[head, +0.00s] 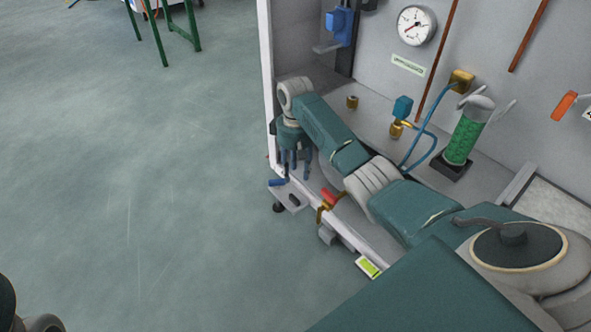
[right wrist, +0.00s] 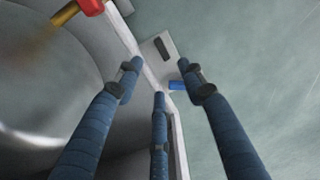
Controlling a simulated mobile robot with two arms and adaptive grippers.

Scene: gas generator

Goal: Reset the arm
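My right arm reaches in from the lower right in the head view, across the front of the generator panel (head: 378,50). My right gripper (head: 295,172) points down at the panel's lower front edge, above a small grey bracket (head: 292,201). In the right wrist view the right gripper (right wrist: 162,80) has its blue fingers spread apart with nothing between them. The grey bracket shows beyond the fingertips (right wrist: 152,58), with a small blue part (right wrist: 177,86) beside it. Only a dark piece of my left arm shows at the bottom left of the head view; its gripper is out of sight.
A red-handled brass valve (head: 328,198) is close to the right of the gripper; it also shows in the right wrist view (right wrist: 90,6). A green-filled cylinder (head: 465,138), blue hose (head: 432,128) and gauge (head: 416,25) stand behind my arm. Open floor (head: 130,190) lies left.

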